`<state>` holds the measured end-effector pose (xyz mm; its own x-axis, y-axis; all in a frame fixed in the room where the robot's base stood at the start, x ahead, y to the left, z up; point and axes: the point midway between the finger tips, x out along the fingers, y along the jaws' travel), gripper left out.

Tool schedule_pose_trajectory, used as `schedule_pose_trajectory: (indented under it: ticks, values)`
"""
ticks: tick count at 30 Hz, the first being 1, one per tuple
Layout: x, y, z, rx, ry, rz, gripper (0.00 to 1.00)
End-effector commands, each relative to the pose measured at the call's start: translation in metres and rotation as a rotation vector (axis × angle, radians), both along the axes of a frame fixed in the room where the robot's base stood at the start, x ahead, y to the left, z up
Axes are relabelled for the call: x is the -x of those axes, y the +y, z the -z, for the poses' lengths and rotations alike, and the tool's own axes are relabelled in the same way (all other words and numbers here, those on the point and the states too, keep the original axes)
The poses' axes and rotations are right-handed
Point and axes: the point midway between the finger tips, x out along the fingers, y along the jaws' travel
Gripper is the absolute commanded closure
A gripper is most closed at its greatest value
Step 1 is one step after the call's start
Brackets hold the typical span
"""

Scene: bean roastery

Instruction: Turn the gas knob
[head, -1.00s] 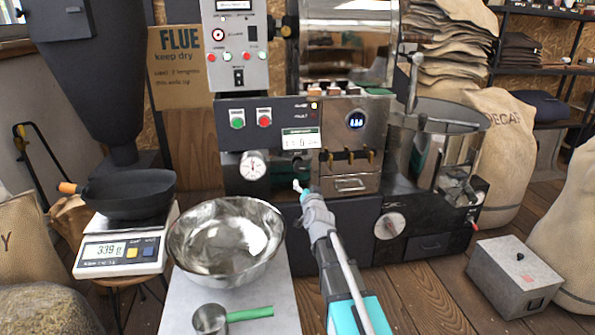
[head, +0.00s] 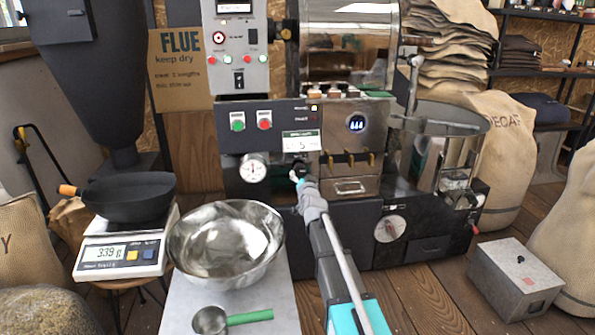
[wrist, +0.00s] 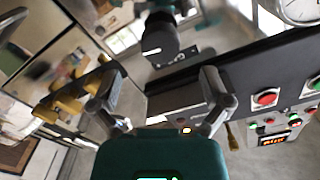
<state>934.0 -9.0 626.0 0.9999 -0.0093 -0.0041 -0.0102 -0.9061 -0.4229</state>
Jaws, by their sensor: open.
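The gas knob (wrist: 160,40) is black with a white mark on it. It sticks out from the roaster's front panel, and in the wrist view it lies ahead of the gap between my fingers. In the head view the knob (head: 299,168) is a small dark shape below the small display, partly hidden by my gripper. My gripper (head: 296,179) is close in front of it. In the wrist view my gripper (wrist: 162,75) is open, with one finger on each side and nothing between the tips. I cannot tell any contact with the knob.
A round gauge (head: 253,168) is left of the knob, and brass levers (head: 349,160) are to its right. Green (head: 237,121) and red (head: 264,119) buttons sit above. A steel bowl (head: 226,243) and a scale (head: 122,250) with a black pan stand at the front left.

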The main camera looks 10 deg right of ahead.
Motion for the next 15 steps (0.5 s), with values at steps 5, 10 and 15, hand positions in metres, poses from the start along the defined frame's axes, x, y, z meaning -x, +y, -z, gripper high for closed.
schedule_pose_trajectory:
  ticks: [5,10,15]
  values:
    - [-0.031,0.0,0.0,0.0,0.0,0.0,0.02]
    - [-0.048,0.0,0.0,0.001,-0.001,0.0,0.02]
    - [-0.056,0.0,0.0,0.001,-0.001,0.0,0.02]
